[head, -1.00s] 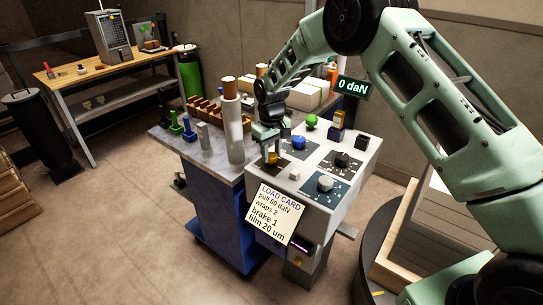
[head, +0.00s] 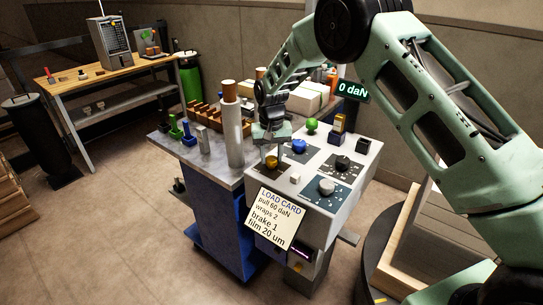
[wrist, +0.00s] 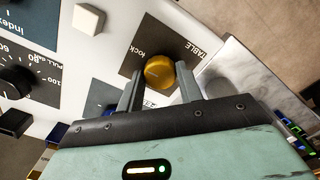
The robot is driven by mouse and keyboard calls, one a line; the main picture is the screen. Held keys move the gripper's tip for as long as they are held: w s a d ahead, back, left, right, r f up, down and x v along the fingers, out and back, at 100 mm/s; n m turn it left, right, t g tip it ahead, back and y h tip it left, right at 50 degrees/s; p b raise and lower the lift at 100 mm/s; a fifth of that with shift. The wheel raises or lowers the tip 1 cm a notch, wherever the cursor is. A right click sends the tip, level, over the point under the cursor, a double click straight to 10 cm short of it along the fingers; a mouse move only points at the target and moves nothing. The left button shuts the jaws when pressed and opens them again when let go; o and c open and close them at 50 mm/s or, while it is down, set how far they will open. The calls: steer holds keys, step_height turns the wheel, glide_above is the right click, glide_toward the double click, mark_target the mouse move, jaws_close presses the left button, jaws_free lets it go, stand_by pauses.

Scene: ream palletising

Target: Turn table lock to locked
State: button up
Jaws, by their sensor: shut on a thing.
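The table lock is a yellow knob (head: 271,162) on a dark plate at the near left corner of the white control panel. In the wrist view the same knob (wrist: 159,72) sits beside the words "TABLE" and "lock"; the rest of its label is partly hidden by my fingers. My gripper (head: 271,152) points down over this corner, its two fingers on either side of the knob and shut on it. The fingers also show in the wrist view (wrist: 159,88). The knob's exact pointer setting is too small to read.
A blue knob (head: 299,146), a black knob (head: 342,163), a grey-white dial (head: 326,187) and a small white cube (head: 295,179) are close by on the panel. A tall grey cylinder (head: 233,135) stands just left. A load card (head: 273,218) hangs on the panel's front.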

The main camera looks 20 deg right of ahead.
mark_target(272, 158)
stand_by(0.3)
steer(key=o, duration=1)
step_height(272, 158, up, 18)
steer(key=b, duration=0.3)
steer(key=shift+f, duration=0.25)
steer(key=s+a+f+n+y, duration=0.1)
steer(key=s+a+n, duration=0.35)
steer(key=s, duration=1.05)
steer(key=s+a+f+n, duration=0.1)
steer(key=s+a+n, duration=0.35)
steer(key=s, duration=1.05)
steer(key=s+d+f, duration=0.1)
steer(key=s, duration=0.5)
steer(key=s+d+f, duration=0.1)
steer(key=s+f, duration=0.1)
steer(key=s, duration=0.4)
steer(key=shift+s+d+f+n, duration=0.2)
steer(key=shift+d+n, duration=0.05)
steer(key=shift+n, duration=0.15)
